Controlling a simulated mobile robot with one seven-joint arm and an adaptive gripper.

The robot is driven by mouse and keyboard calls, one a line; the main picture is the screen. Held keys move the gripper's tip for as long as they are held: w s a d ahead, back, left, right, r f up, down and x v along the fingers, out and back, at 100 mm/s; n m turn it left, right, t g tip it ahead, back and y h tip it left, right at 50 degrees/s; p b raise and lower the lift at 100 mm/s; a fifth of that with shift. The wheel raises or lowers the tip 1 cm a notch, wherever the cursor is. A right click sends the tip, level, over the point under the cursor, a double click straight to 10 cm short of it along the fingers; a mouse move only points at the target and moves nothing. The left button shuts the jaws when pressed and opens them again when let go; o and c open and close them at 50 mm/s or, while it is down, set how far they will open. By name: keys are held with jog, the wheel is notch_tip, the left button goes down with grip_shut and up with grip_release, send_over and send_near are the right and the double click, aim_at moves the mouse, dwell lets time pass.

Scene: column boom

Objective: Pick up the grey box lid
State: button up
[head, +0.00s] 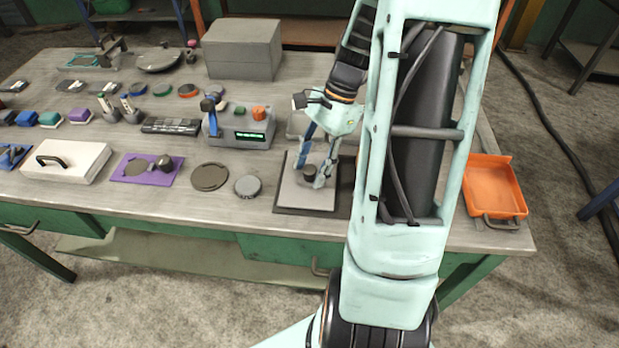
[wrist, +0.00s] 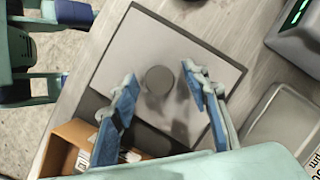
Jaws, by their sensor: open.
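The grey box lid (head: 300,199) is a flat, light grey square plate with a dark border, near the front edge of the workbench. It also shows in the wrist view (wrist: 135,50), where a round grey knob (wrist: 158,80) stands near its middle. My gripper (head: 315,176) is above the lid with its fingers pointing down. In the wrist view my gripper (wrist: 159,76) is open, with one blue finger on each side of the knob and visible gaps between. I cannot tell how far the fingertips are above the lid. My arm hides part of the lid's right side in the head view.
A grey device with a green display (head: 240,128) stands left of the lid. Round discs (head: 210,177) lie closer to it. An orange tray (head: 492,187) sits at the bench's right end. A large grey box (head: 243,48) stands behind.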

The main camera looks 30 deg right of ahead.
grip_shut()
dwell(0.3)
jog(key=shift+r, duration=0.15)
